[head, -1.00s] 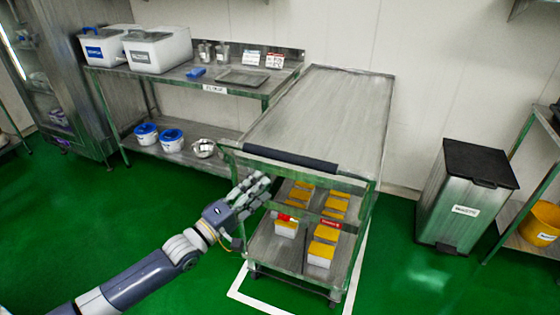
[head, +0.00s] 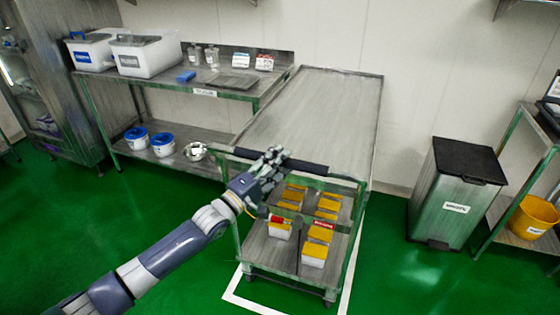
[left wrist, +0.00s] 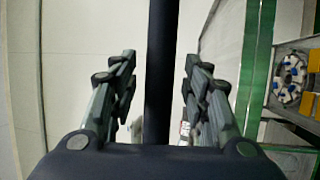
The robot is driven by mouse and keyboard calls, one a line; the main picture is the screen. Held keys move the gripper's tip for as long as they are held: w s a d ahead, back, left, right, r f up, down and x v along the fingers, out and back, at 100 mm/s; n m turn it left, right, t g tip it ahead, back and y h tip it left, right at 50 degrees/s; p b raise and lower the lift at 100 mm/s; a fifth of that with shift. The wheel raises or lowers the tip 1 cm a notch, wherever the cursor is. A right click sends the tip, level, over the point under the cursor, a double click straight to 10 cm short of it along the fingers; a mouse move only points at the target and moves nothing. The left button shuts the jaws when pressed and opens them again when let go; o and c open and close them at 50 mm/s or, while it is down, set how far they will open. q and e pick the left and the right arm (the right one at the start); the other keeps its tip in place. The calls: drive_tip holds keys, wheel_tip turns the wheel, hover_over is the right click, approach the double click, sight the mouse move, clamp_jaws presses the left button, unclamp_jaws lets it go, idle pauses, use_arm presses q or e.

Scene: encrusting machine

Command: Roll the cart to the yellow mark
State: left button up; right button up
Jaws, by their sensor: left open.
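The steel cart (head: 310,110) has green posts and a dark push handle (head: 310,166) across its near end. Its lower shelves carry several white boxes with yellow tops (head: 314,256). My left gripper (head: 276,158) is at the left-middle part of the handle. In the left wrist view, the dark handle (left wrist: 162,50) runs between the two open fingers of my left gripper (left wrist: 160,85); I cannot tell whether they touch it. No yellow mark shows on the floor. My right gripper is out of view.
A white floor outline (head: 250,303) shows around the cart's near end. A steel table (head: 180,82) with tubs stands left, and a waste bin (head: 455,195) stands right. A rack with a yellow bucket (head: 533,215) is at far right. Green floor is clear in front.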

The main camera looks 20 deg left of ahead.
use_arm(q)
drive_tip(key=shift+w+d, duration=0.2)
drive_tip(key=shift+w, duration=0.1)
drive_tip(key=shift+c, duration=0.6)
clamp_jaws()
